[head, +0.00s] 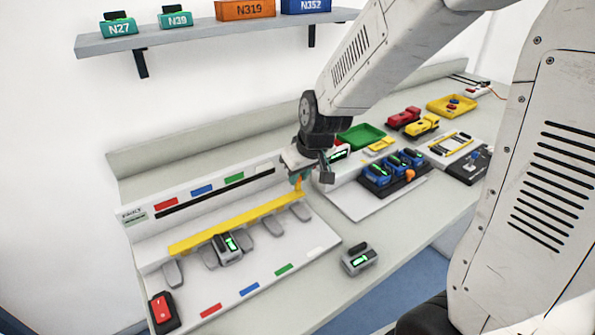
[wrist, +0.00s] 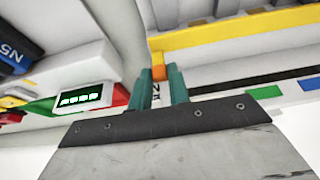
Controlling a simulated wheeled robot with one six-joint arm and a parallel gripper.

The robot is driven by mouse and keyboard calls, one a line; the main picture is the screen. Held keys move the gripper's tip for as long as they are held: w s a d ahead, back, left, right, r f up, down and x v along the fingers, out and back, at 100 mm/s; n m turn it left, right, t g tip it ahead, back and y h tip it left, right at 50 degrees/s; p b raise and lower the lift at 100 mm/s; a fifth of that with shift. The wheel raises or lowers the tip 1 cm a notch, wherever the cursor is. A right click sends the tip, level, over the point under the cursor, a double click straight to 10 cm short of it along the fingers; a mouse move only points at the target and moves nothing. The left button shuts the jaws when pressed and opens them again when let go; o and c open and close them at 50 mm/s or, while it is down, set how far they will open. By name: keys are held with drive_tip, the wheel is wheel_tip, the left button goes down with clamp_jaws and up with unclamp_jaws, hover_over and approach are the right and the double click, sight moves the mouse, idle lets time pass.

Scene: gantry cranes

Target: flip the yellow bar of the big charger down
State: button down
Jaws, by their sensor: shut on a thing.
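The big charger (head: 262,270) is a pale unit on the bench with a row of grey slots and a raised back panel. Its long yellow bar (head: 225,225) runs along the back of the slots, and it crosses the upper right of the wrist view (wrist: 240,30). My gripper (head: 299,178) is at the bar's right end. In the wrist view its teal fingers (wrist: 160,88) are closed around a small orange grip (wrist: 158,73) next to the bar. The fingers hide part of this grip. A grey battery (head: 228,250) with a green display sits in one slot, just in front of the bar.
A loose grey battery (head: 359,260) lies right of the charger near the bench's front edge. A red switch (head: 161,308) is at the charger's front left corner. A blue-battery charger (head: 392,172) and a green tray (head: 361,137) stand to the right. A shelf (head: 215,33) hangs above.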

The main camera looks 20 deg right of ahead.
drive_tip(key=shift+s, duration=0.1)
drive_tip(key=c, duration=1.3)
unclamp_jaws()
drive_tip(key=v, duration=0.8)
drive_tip(key=shift+f, duration=0.1)
